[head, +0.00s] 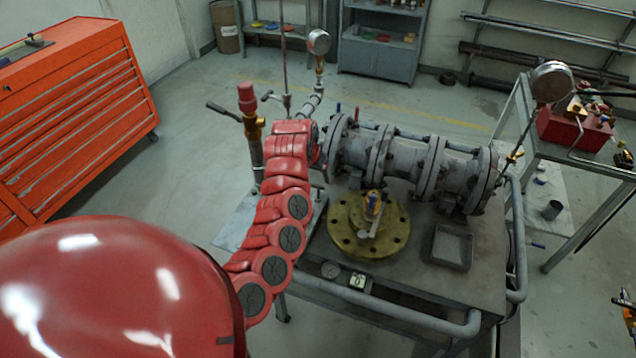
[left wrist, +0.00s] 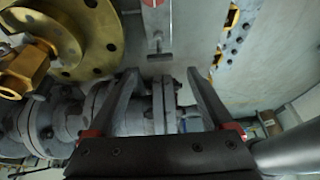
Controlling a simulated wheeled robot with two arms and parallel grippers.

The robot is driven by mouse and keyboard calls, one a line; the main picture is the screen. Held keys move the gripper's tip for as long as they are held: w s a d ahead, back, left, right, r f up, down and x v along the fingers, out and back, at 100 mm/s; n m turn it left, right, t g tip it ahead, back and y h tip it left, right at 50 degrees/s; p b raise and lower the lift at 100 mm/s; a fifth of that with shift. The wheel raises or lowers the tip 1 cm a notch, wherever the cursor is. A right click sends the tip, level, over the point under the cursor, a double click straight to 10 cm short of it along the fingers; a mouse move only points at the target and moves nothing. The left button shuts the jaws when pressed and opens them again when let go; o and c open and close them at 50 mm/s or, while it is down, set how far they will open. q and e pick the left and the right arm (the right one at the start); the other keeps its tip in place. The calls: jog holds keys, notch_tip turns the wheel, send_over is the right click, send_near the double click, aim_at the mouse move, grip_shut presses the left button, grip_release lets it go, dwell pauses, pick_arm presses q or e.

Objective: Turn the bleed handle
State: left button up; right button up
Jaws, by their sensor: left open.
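I cannot tell for certain which part is the bleed handle. A dark lever (head: 222,112) with a black grip joins a brass fitting under a red cap (head: 247,98), left of my left arm. A brass valve (head: 374,203) with a pale lever (head: 369,222) stands on the yellow flange (head: 342,240); the flange also shows in the left wrist view (left wrist: 104,38). My left gripper (left wrist: 162,73) is open, its fingers spread over the grey flanged pipe (left wrist: 135,118), with nothing visibly gripped. In the head view my red arm largely hides it. My right gripper is not in view.
The grey pipe assembly (head: 405,160) lies across the bench (head: 480,270). A gauge (head: 319,42) rises behind it, another (head: 550,82) at its right end. A grey tray (head: 452,247) sits front right. A red tool cabinet (head: 75,110) stands left.

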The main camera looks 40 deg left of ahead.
aim_at(318, 185)
pick_arm(q)
jog(key=p+x, duration=0.1)
jog(key=x, duration=0.5)
jog(key=shift+w+f, duration=0.1)
jog(key=shift+f, duration=0.15)
jog(key=shift+x, duration=0.9)
grip_shut()
